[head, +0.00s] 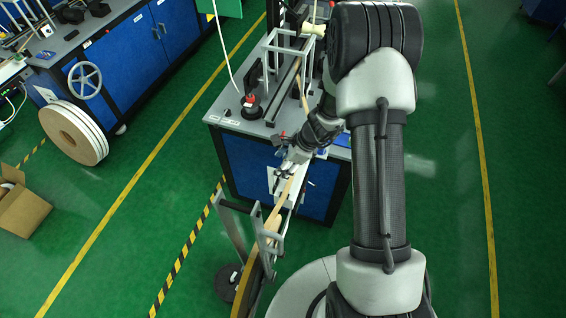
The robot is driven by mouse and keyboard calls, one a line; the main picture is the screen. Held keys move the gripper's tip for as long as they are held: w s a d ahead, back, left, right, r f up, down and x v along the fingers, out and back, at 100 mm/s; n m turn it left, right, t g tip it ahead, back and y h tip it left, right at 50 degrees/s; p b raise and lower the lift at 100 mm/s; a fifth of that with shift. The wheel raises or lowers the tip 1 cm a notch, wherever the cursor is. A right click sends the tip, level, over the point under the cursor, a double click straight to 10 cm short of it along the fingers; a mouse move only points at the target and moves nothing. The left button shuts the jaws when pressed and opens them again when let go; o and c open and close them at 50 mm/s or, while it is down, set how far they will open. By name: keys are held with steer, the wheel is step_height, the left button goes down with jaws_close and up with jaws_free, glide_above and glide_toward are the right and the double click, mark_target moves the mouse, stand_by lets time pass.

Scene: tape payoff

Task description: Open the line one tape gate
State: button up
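The pale tape (286,193) runs up from a large reel (256,283) on a grey stand (230,228) at the bottom centre toward the line bench. A light-coloured plate (279,187) sits at the near end of the bench, beside the tape. I cannot tell for sure which part is the tape gate. My gripper (283,178) reaches down in front of this plate, close to the tape. Its fingers are small and dark here, so I cannot tell whether they touch anything or how far apart they are.
The blue bench (247,163) carries a red-and-black knob-like part (250,106) and a grey frame (272,62). Left are another blue bench (135,50), a leaning roll (73,133) and a cardboard box (20,208).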

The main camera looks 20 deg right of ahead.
steer(key=v, duration=1.2)
steer(key=shift+a, duration=0.1)
steer(key=s+a+r+n+h+b, duration=0.1)
steer(key=s+a+r+n+b, duration=0.6)
steer(key=s+r+n, duration=0.3)
steer(key=s+f+n+t+h+b, duration=0.1)
steer(key=s+n+h+b, duration=0.2)
steer(key=s+n, duration=1)
steer(key=s+b, duration=0.1)
steer(key=b, duration=0.2)
steer(key=shift+d+f+t, duration=0.15)
steer(key=shift+d+t, duration=0.15)
steer(key=shift+d, duration=0.05)
